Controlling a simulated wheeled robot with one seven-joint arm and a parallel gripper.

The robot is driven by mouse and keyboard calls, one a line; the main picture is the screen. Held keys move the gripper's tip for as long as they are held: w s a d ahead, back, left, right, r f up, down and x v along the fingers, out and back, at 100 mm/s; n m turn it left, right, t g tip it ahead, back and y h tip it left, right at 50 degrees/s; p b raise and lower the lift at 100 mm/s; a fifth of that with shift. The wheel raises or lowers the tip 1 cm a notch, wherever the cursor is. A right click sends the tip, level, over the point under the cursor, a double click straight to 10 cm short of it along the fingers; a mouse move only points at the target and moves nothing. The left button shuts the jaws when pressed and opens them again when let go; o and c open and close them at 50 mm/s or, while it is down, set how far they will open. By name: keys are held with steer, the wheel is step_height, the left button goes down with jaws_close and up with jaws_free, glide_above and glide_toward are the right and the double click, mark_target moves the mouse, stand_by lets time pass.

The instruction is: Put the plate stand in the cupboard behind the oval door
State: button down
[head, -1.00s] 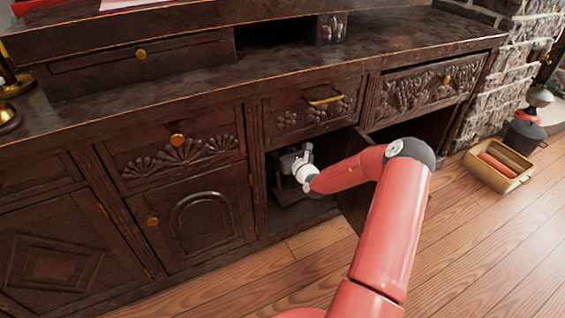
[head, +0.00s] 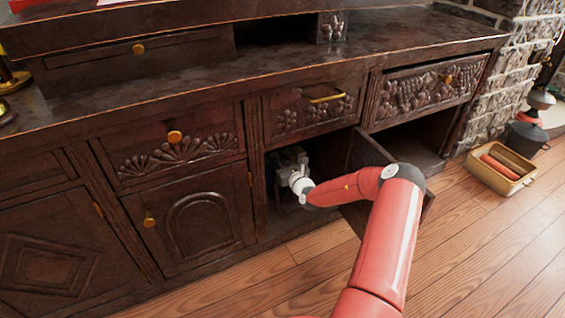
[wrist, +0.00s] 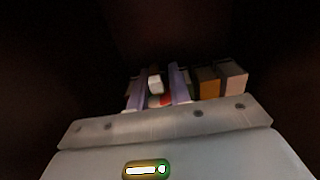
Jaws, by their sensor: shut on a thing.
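My gripper (head: 290,162) is inside the dark open cupboard bay in the middle of the cabinet. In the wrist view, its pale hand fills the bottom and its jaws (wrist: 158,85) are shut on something. Brown and orange blocky parts (wrist: 207,82), apparently the plate stand, show beyond the hand at right; its full shape is hidden. A dark door (head: 372,165) stands swung out beside my forearm, its front face hidden from view. The cupboard's inside (wrist: 70,50) is nearly black.
A shut door with an arched panel (head: 200,225) stands left of the open bay. A second open bay (head: 415,140) lies right of the swung-out door. A yellow crate (head: 500,170) sits on the floor at right. The wooden floor in front is clear.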

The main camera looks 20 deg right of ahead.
steer(key=c, duration=1.3)
jaws_free()
steer(key=s+p, duration=0.2)
steer(key=s, duration=1)
steer(key=shift+d, duration=0.15)
steer(key=shift+s, duration=0.1)
